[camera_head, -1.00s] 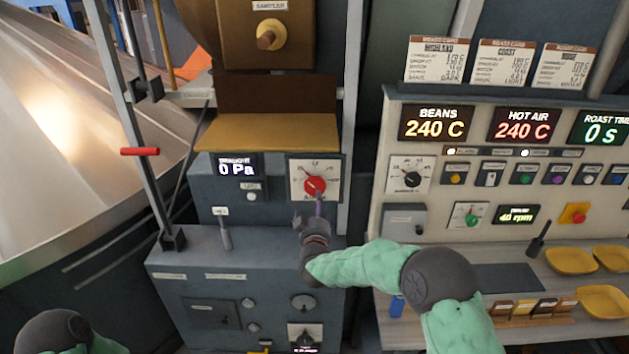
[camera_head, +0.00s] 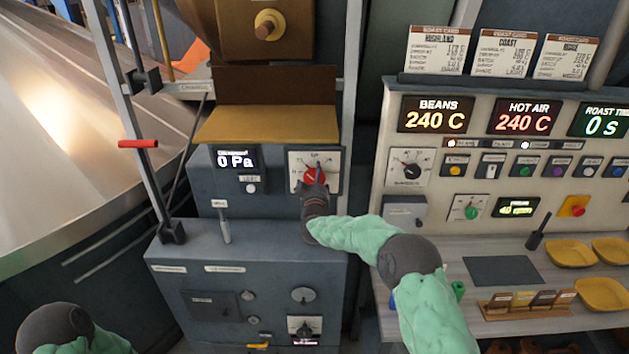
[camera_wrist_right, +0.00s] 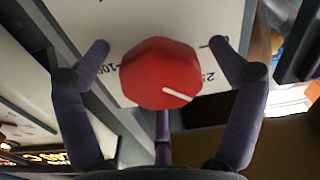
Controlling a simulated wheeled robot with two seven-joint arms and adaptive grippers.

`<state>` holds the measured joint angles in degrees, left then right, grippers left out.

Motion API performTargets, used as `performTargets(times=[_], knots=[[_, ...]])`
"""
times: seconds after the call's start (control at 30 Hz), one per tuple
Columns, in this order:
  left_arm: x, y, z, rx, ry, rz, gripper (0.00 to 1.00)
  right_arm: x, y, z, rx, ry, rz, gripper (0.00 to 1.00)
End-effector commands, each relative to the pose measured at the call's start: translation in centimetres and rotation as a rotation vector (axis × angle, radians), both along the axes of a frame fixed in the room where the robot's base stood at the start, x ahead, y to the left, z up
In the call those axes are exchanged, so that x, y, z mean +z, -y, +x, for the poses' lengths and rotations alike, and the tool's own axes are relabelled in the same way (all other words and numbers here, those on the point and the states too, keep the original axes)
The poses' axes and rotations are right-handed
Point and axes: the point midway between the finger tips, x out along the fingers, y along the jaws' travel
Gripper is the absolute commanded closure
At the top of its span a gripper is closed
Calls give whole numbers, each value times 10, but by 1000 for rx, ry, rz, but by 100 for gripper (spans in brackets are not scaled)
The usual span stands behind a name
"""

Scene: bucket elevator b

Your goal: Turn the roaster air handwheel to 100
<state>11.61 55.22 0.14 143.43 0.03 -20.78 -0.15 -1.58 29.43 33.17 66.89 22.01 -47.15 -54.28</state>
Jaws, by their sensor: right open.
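The red handwheel (camera_head: 314,176) sits on a white dial plate on the grey panel, below the yellow ledge. In the right wrist view the red knob (camera_wrist_right: 160,73) shows close up with a white pointer mark at its lower right. Dial numbers beside it are partly hidden. My right gripper (camera_head: 316,183) is at the handwheel, and in the wrist view (camera_wrist_right: 158,50) its fingers are open on both sides of the knob, apart from it. My left arm shows at the lower left; its gripper is out of view.
A display (camera_head: 236,159) reading 0 Pa is left of the dial. A small lever (camera_head: 225,228) stands on the lower ledge. A control panel (camera_head: 455,190) with displays and buttons stands at the right. Yellow trays (camera_head: 570,253) lie on its shelf.

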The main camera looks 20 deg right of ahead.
Motion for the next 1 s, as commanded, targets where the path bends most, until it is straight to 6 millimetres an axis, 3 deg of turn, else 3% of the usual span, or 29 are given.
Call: performTargets(times=[0.23, 0.4, 0.43, 0.77, 1.0], knots=[[0, 0, 0, 0, 0, 0, 60, 0, 0, 0, 1, -1, 0, 10], [0, 0, 0, 0, 0, 0, 60, -1, 0, 0, 1, -1, 0, 58], [0, 0, 0, 0, 0, 0, 60, -1, 0, 0, 1, -1, 0, 63], [-3, 0, 0, 0, 0, 0, 60, -2, 0, 0, 0, 4, 22, 63], [-17, 0, 0, 0, 0, 0, 60, -5, -1, 0, 1, 33, 129, 63]])
